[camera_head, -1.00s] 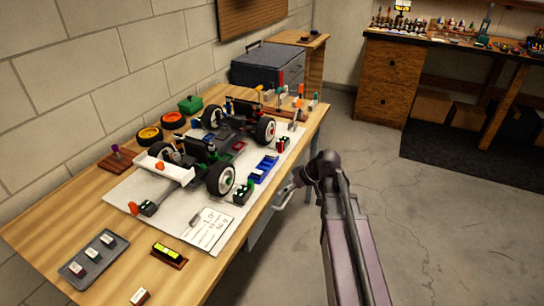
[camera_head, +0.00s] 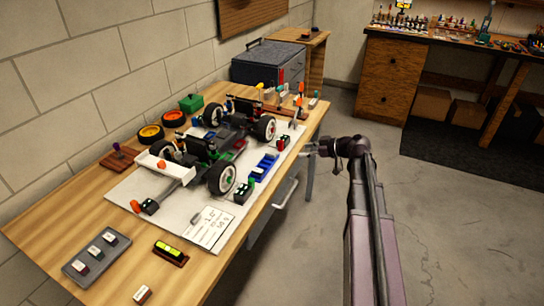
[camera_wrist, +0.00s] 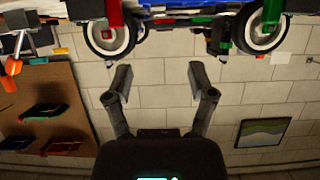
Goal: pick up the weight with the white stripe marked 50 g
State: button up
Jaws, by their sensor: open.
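Three small blocks with pale tops, likely weights, sit in a grey tray (camera_head: 70,268) at the near left of the table: a near one (camera_head: 82,267), a middle one (camera_head: 95,251) and a far one (camera_head: 109,239). A similar block (camera_head: 142,294) lies alone at the table's near edge. The markings are too small to read, so I cannot tell which is 50 g. My gripper (camera_head: 312,149) is beside the table's right edge, far from the tray. In the wrist view my gripper (camera_wrist: 160,80) is open and empty; no weight is seen there.
An RC car (camera_head: 215,155) stands on a white mat (camera_head: 125,204) mid-table; its wheels (camera_wrist: 262,28) show in the wrist view. A yellow-green level (camera_head: 170,252) lies between mat and tray. A toolbox (camera_head: 268,62) stands behind.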

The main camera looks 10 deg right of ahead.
jog(key=b, duration=0.3)
send_near(271, 153)
jog(key=shift+x, duration=1.9)
jog(key=shift+w, duration=0.1)
jog(key=shift+b+x, duration=1.15)
jog(key=shift+x, duration=1.4)
grip_shut()
